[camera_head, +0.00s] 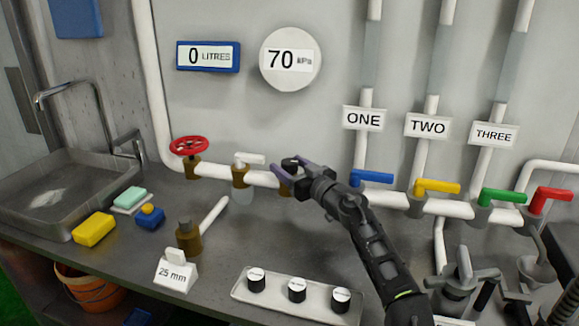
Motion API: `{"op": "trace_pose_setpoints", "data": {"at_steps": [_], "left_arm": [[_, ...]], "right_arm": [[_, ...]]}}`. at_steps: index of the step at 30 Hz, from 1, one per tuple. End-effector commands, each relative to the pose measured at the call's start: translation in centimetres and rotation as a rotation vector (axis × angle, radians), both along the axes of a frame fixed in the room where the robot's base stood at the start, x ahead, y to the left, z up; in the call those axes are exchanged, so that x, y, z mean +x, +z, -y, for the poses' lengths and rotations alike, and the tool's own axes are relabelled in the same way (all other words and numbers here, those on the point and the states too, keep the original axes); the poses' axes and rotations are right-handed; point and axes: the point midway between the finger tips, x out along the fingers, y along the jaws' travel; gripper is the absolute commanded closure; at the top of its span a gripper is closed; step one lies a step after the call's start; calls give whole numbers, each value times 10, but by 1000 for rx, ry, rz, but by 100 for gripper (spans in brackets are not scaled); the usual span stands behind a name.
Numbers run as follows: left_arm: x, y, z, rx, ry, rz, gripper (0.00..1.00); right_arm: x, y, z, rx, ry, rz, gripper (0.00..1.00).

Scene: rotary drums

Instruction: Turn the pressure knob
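A small dark knob (290,162) sits on top of a brass fitting on the white horizontal pipe, at the middle of the head view. I take it to be the pressure knob. A round pressure gauge (290,59) on the wall above reads 70 kPa.
A red handwheel (189,146) and a white-handled valve (241,170) stand left on the same pipe. Blue (372,177), yellow (437,186), green (503,196) and red (551,197) lever valves are to the right. A tray (240,291) with black-and-white knobs lies in front.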

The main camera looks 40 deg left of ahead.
Motion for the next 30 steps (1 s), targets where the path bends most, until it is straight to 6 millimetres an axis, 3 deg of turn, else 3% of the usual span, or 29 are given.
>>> {"op": "trace_pose_setpoints", "data": {"at_steps": [20,30], "left_arm": [[0,0,0,0,0,-1,96],[-1,-2,0,-1,-28,1,97]], "right_arm": [[0,0,0,0,0,0,100],[0,-7,0,0,0,0,100]]}}
